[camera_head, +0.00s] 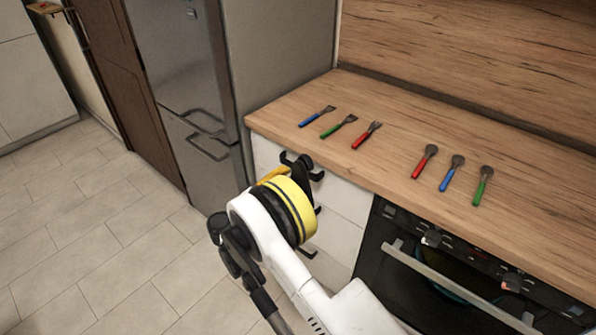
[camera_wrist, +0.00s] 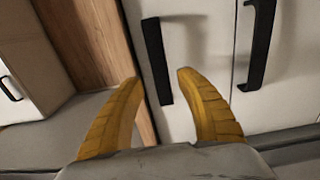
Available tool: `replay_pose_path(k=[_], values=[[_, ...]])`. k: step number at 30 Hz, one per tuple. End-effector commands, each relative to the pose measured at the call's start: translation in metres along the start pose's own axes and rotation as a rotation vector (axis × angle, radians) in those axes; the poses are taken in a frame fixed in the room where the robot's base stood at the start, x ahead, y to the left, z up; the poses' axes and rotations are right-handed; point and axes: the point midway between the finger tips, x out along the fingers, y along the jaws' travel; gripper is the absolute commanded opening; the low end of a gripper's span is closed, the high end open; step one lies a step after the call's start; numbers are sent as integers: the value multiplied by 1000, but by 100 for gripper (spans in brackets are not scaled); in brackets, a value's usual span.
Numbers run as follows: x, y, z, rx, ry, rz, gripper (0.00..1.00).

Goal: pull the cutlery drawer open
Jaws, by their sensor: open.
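The top white drawer (camera_head: 265,152), just under the countertop, is shut and partly hidden by my arm. Its dark bar handle (camera_head: 316,175) shows beside my gripper (camera_head: 275,174). In the wrist view, my gripper (camera_wrist: 158,76) has its two yellow fingers spread. A black handle (camera_wrist: 155,50) on a white front (camera_wrist: 205,40) lies ahead, between the fingertips in the picture. I cannot tell whether the fingers touch it. Nothing is held.
Lower drawers (camera_head: 338,232) with another handle (camera_wrist: 261,45) are below. An oven (camera_head: 440,275) stands to the right and a fridge (camera_head: 190,90) to the left. Several spoons and forks lie on the wooden countertop (camera_head: 400,125). The tiled floor (camera_head: 90,235) is clear.

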Motion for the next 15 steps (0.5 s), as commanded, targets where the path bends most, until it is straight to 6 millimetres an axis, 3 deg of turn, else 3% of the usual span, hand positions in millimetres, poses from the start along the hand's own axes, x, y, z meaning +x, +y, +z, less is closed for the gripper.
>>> replay_pose_path(k=[6, 15], values=[[42, -2, 1, 0, -2, -1, 43], [64, 0, 0, 0, 0, -1, 43]])
